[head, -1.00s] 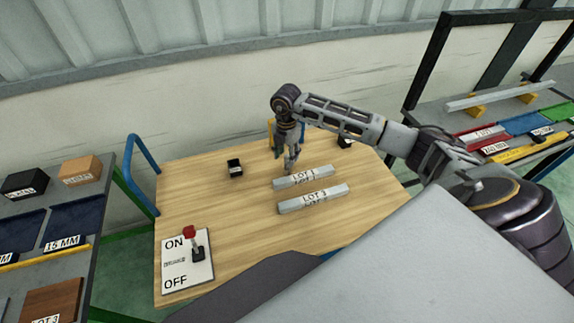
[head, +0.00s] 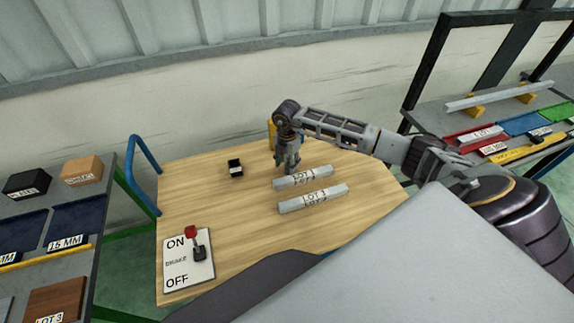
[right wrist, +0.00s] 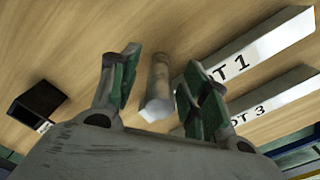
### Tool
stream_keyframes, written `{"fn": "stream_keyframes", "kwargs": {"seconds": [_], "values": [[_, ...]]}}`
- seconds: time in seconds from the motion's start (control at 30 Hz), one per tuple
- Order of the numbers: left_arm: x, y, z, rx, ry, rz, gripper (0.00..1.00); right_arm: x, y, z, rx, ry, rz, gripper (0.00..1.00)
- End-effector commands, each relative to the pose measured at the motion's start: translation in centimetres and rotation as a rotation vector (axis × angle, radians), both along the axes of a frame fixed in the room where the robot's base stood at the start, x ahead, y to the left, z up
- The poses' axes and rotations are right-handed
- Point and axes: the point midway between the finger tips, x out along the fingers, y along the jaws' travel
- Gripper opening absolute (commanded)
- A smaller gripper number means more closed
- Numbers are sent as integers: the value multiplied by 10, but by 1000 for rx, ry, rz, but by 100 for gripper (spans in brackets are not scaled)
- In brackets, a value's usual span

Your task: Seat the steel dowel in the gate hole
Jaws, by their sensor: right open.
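The grey LOT 1 bar (head: 303,177) and LOT 3 bar (head: 313,198) lie side by side to the right. I cannot make out the gate hole. My left gripper is not in view.
A small black open box (head: 235,168) stands left of my right gripper. An ON/OFF panel (head: 187,270) with a red-knobbed lever is at the table's front left. Shelves with bins stand left and right. The table's middle left is clear.

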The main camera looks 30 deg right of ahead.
Motion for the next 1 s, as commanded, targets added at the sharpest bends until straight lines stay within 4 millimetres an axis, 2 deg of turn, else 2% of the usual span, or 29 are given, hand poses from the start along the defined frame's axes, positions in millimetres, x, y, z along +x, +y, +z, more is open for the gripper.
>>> {"fn": "stream_keyframes", "kwargs": {"seconds": [0.2,0.23,0.57,1.0], "values": [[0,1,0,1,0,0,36,0,0,0,0,0,0,46],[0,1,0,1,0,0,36,0,0,0,0,0,0,44],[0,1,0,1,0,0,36,0,0,0,0,0,0,1],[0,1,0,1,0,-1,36,1,0,3,1,-2,0,0]]}}
